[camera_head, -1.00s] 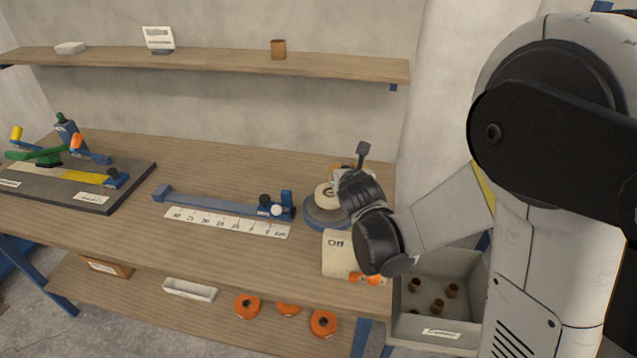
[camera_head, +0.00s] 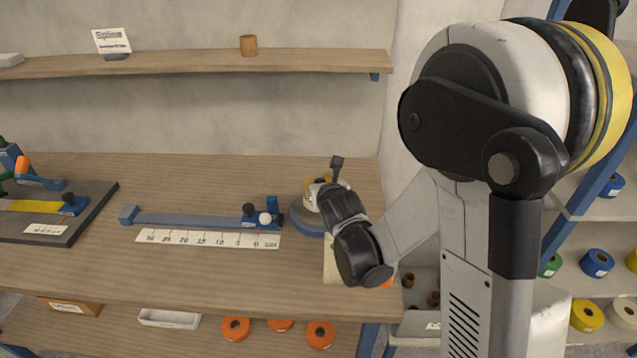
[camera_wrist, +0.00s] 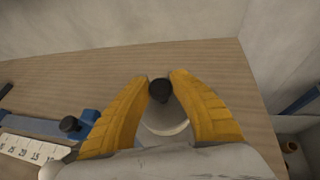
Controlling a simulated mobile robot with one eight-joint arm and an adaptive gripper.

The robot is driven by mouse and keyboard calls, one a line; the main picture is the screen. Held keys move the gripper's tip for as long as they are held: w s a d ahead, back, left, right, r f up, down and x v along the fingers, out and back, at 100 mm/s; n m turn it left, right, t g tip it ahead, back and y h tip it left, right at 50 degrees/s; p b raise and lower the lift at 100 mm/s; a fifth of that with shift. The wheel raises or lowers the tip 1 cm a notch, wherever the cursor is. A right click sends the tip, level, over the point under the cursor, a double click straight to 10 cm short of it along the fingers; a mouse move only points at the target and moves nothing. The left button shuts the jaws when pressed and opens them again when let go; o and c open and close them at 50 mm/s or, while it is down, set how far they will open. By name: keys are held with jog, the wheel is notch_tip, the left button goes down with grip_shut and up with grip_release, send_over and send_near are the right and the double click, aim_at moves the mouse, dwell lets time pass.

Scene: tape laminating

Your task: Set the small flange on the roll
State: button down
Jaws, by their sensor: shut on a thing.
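My gripper (camera_wrist: 160,82) has its yellow fingers closed about a dark round knob, which I take to be part of the small flange (camera_wrist: 160,91). A pale round disc (camera_wrist: 168,128) shows below the knob between the fingers; whether it is flange or roll I cannot tell. In the head view my gripper (camera_head: 318,188) is over the round blue-rimmed stand (camera_head: 306,216) at the right of the bench. A bit of the cream roll (camera_head: 309,199) shows there, mostly hidden by my gripper. Contact between flange and roll is hidden.
A blue rail (camera_head: 190,219) with a scale strip (camera_head: 205,239) lies left of the stand. A dark board with clamps (camera_head: 60,225) is at far left. A cream pad (camera_head: 330,266) lies in front, partly behind my wrist. A grey bin (camera_head: 420,318) stands below right.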

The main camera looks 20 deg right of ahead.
jog(key=c, duration=1.2)
grip_release()
jog(key=shift+f, duration=0.1)
